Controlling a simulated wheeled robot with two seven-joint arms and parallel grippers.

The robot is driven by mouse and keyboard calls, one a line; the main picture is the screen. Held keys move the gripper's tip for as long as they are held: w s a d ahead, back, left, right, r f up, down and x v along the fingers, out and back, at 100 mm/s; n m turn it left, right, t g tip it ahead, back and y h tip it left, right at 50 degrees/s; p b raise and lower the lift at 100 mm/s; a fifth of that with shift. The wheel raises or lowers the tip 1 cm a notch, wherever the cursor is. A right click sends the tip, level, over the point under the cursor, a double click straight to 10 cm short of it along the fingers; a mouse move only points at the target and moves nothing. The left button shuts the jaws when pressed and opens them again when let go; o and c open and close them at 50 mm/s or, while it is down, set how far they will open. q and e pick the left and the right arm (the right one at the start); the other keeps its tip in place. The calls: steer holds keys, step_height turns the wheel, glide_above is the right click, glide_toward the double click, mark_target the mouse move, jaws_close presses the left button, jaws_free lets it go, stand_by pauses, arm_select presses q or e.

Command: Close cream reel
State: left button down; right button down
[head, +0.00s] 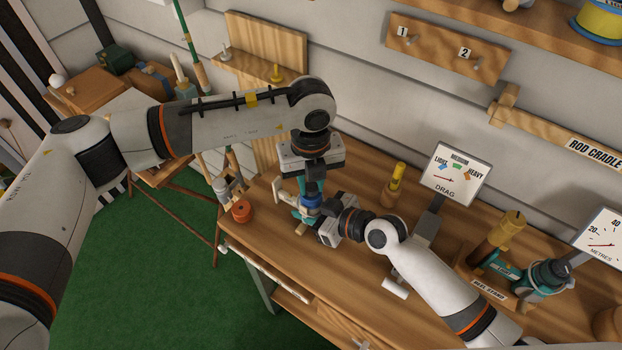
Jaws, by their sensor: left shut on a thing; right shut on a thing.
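The cream reel (309,211) is near the left part of the bench, between my two grippers. Its cream body shows only in part, with blue and teal parts around it and a pale knob sticking out at the left. My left gripper (311,186) comes down from above and is shut on the blue top part. My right gripper (324,222) comes in from the right, low over the bench, and is shut on the reel's lower side. The grippers hide most of the reel, so I cannot tell how its parts sit together.
An orange-red spool (242,211) stands left of the grippers near the wooden bench's (365,285) edge. A yellow-topped bottle (395,184) and drag gauge (455,172) stand behind. A reel stand (488,288) with a teal reel (547,278) is at right. Green floor lies left.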

arm_select(q)
steer(key=m, duration=0.4)
steer(key=shift+m, duration=0.3)
steer(key=m, duration=1)
steer(key=shift+m, duration=0.3)
steer(key=m, duration=0.5)
steer(key=shift+w+m, duration=0.1)
steer(key=shift+m, duration=0.2)
steer(key=c, duration=1.1)
jaws_free()
step_height(320, 180, up, 12)
